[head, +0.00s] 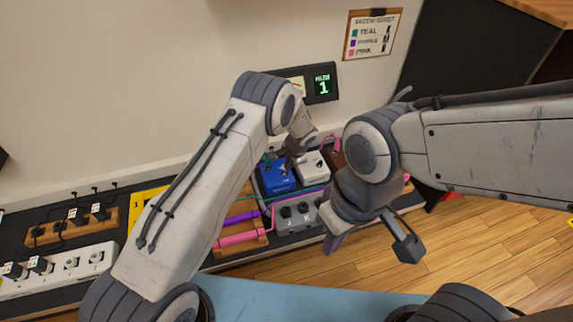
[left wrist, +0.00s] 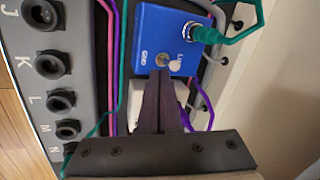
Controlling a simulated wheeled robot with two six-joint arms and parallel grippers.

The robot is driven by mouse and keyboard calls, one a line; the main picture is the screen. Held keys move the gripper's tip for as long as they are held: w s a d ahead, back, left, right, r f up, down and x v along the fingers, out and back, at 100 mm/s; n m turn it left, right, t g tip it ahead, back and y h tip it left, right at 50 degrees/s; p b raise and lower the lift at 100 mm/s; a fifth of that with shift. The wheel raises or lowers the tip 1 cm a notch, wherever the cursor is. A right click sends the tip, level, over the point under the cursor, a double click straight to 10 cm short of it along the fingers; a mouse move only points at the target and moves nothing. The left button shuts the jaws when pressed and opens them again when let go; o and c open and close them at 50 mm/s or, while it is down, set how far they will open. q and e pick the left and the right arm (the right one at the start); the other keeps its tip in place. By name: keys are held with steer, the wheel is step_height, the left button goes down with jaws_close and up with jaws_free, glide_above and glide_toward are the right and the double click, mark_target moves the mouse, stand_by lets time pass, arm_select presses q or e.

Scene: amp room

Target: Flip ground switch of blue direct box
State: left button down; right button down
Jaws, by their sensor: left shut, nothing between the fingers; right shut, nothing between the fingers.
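The blue direct box (head: 274,178) sits on the board beyond my left arm, beside a white box (head: 312,165). In the left wrist view the blue box (left wrist: 150,30) fills the upper middle, with a teal cable plugged into it. A small pale switch-like knob (left wrist: 175,65) and a round metal part (left wrist: 161,60) show on its face near my fingertips. My left gripper (left wrist: 163,76) is shut and empty, its tips at the near edge of the box face; I cannot tell whether they touch. It also shows in the head view (head: 290,161). My right gripper (head: 331,246) is shut and empty.
A grey panel with several black sockets (head: 298,215) lies in front of the boxes. Teal, purple and pink cables run close by. A power strip (head: 65,265) lies at left. A lit display (head: 322,87) and a patch sheet (head: 371,35) are on the wall.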

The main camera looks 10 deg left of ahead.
arm_select(q)
step_height(320, 180, up, 11)
steer(key=w+d+p, duration=0.1)
steer(key=p, duration=0.4)
steer(key=shift+w, duration=0.1)
steer(key=shift+r, duration=0.1)
